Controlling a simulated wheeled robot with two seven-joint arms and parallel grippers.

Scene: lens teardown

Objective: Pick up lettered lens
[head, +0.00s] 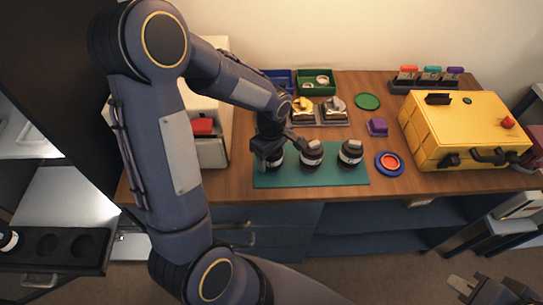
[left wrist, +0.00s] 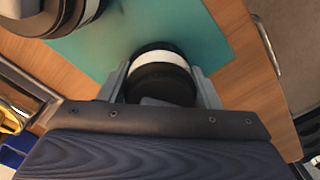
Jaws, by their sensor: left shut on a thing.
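Three dark lenses with white bands stand in a row on the teal mat (head: 312,179): a left lens (head: 276,160), a middle lens (head: 311,154) and a right lens (head: 350,153). My left gripper (head: 268,158) is shut on the left lens, which also shows between the fingers in the left wrist view (left wrist: 162,72). I cannot make out lettering on any of them. Part of another lens (left wrist: 52,14) shows at the wrist view's upper left. My right gripper (head: 490,290) is at the bottom right, away from the table, its fingertips apart and empty.
A yellow case (head: 455,125) stands at the right of the table. Metal stands (head: 333,112) and a green bin (head: 330,81) are behind the mat. A dark tray (head: 50,248) is at lower left.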

